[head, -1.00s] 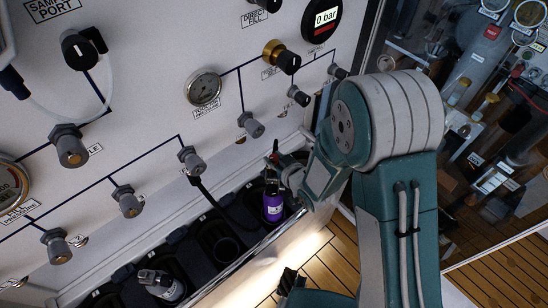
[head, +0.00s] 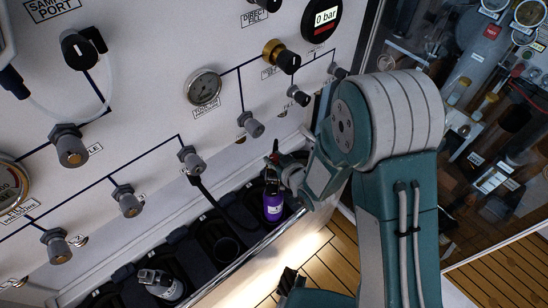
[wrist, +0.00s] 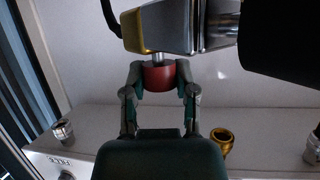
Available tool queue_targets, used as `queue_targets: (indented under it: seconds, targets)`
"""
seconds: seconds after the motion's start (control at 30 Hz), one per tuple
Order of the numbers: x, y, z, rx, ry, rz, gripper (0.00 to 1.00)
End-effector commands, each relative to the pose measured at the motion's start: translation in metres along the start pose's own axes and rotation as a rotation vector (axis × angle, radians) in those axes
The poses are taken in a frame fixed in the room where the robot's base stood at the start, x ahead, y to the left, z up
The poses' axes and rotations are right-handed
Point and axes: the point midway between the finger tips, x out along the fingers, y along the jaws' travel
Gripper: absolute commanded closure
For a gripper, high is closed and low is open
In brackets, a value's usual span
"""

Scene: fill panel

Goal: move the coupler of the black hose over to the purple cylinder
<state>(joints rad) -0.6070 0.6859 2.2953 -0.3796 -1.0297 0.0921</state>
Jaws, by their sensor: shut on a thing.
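The purple cylinder (head: 273,206) stands in the rightmost part of the dark rack, below the panel. My gripper (head: 277,168) is just above its top. In the wrist view my gripper (wrist: 159,76) is shut on the red round knob (wrist: 159,77) of a silver and yellow coupler (wrist: 170,27). The black hose (head: 211,200) hangs from a panel fitting and curves through the rack toward the purple cylinder. I cannot tell whether the coupler touches the cylinder's valve, as my gripper and arm partly hide it.
The rack (head: 185,252) has empty dark slots between. The panel (head: 228,125) with its knobs and gauges is close behind my gripper. A glass-fronted cabinet (head: 490,120) stands at right.

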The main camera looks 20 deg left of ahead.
Motion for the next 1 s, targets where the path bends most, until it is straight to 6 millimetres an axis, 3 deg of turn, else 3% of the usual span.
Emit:
queue_targets:
  seconds: [1.0]
  targets:
    - [0.008, 0.001, 0.019, 0.000, 0.002, 0.000, 1.00]
